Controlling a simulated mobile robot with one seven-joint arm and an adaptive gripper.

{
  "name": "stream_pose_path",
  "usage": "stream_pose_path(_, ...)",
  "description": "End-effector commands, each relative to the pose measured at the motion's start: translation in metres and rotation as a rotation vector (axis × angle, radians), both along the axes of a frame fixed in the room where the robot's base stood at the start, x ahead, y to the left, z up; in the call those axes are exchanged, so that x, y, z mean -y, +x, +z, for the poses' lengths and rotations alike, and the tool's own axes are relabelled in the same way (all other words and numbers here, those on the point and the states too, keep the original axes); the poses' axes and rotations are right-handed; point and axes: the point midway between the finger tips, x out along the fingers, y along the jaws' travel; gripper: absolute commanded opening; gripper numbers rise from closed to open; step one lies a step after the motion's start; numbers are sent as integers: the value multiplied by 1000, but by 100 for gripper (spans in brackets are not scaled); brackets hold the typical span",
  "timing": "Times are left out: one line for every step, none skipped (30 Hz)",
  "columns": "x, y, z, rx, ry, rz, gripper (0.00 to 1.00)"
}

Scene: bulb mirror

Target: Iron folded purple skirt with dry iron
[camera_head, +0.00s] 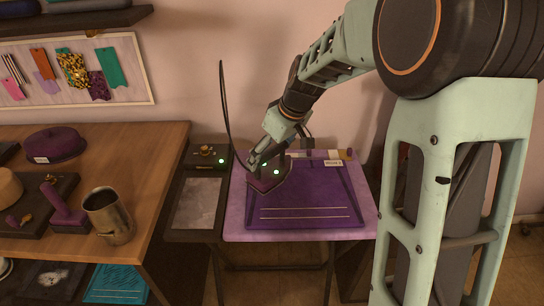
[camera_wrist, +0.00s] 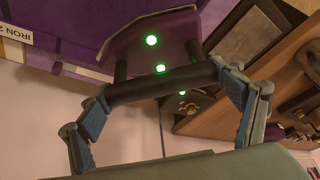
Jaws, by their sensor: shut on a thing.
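The folded purple skirt (camera_head: 315,200) lies flat on a lilac ironing surface, with two pale lines across its lower part. The dry iron (camera_head: 268,182) is purple with a dark handle and a green light, and stands over the skirt's upper left corner. I cannot tell whether its sole touches the cloth. My gripper (camera_head: 262,158) is shut on the iron's handle. In the wrist view, both fingers of my gripper (camera_wrist: 165,105) are around the dark handle of the iron (camera_wrist: 150,40), with green lights beyond. A black cord rises from the iron.
The ironing board (camera_head: 240,228) shows a lilac rim around the skirt. A dark side stand (camera_head: 195,203) with a grey plate and green light adjoins at left. A wooden table (camera_head: 140,160) further left holds a metal mug (camera_head: 108,217) and purple pieces. A wall is close behind.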

Motion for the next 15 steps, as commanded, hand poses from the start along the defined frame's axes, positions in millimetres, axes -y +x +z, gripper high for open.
stream_pose_path(-2, 2, 10, 5, 0, 1, 59)
stream_pose_path(-2, 2, 13, 6, 1, 0, 59)
stream_pose_path(-3, 2, 16, 6, 1, 0, 59)
stream_pose_path(-3, 2, 19, 6, 1, -1, 59)
stream_pose_path(-4, 2, 21, 5, 1, -1, 59)
stream_pose_path(-4, 2, 23, 5, 1, -2, 59)
stream_pose_path(-5, 2, 24, 4, 2, -2, 59)
stream_pose_path(-5, 2, 25, 4, 2, -2, 59)
stream_pose_path(-5, 2, 25, 4, 2, -2, 59)
stream_pose_path(-5, 2, 26, 4, 2, -2, 59)
stream_pose_path(-5, 2, 26, 4, 2, -2, 59)
stream_pose_path(-5, 2, 25, 4, 2, -2, 59)
stream_pose_path(-5, 2, 25, 4, 2, -2, 59)
stream_pose_path(-5, 2, 25, 4, 2, -2, 59)
stream_pose_path(-5, 2, 25, 5, 1, -2, 59)
